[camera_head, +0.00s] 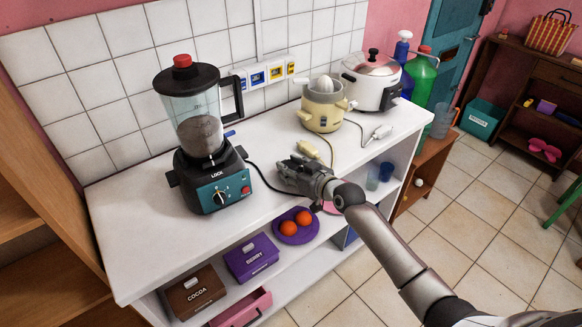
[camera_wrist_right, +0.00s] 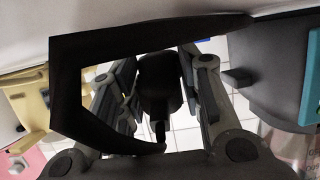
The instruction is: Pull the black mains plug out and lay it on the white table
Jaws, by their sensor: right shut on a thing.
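My right gripper (camera_head: 283,169) is low over the white table (camera_head: 130,225), between the blender and the cream juicer, away from the wall sockets. In the right wrist view its fingers (camera_wrist_right: 157,80) are shut on the black mains plug (camera_wrist_right: 160,88). The black cord (camera_wrist_right: 120,38) loops close to the wrist camera. In the head view the cord (camera_head: 262,178) runs from the blender towards my gripper, which hides the plug. I cannot tell whether the plug touches the table. My left gripper is not in view.
The blender (camera_head: 205,135) stands left and the juicer (camera_head: 323,106) behind right. A cream plug (camera_head: 307,148) and a white plug (camera_head: 381,132) lie on the table. The socket strip (camera_head: 267,75) is on the tiled wall. The table's front left is clear.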

